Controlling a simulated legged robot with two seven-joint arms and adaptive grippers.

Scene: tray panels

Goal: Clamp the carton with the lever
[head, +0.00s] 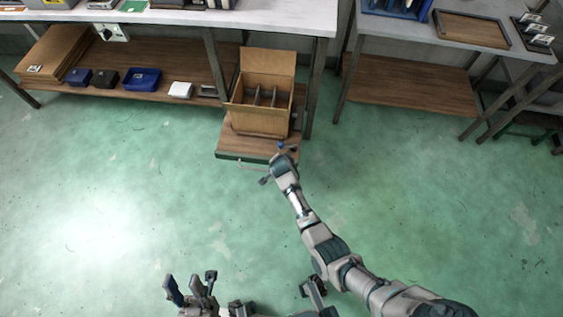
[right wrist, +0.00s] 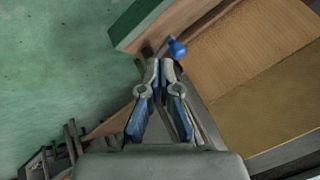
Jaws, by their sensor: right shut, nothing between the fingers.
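An open cardboard carton (head: 260,117) with dividers inside stands on a low wooden platform (head: 230,145) with a green front edge. Its back flap is raised. The lever shows as a small blue knob (head: 281,145) at the carton's front right corner. In the right wrist view the blue knob (right wrist: 177,48) is just beyond the fingertips. My right gripper (right wrist: 160,62) is shut and empty, close to the knob; I cannot tell whether they touch. The carton (right wrist: 245,55) fills the right side there. My left gripper (head: 191,278) is open and empty at the bottom of the head view.
A workbench (head: 270,18) stands behind the carton; its lower shelf (head: 150,88) holds blue bins and flat cardboard. A second bench (head: 455,35) at the right carries a blue rack and a brown tray (head: 470,29). The green floor in front is clear.

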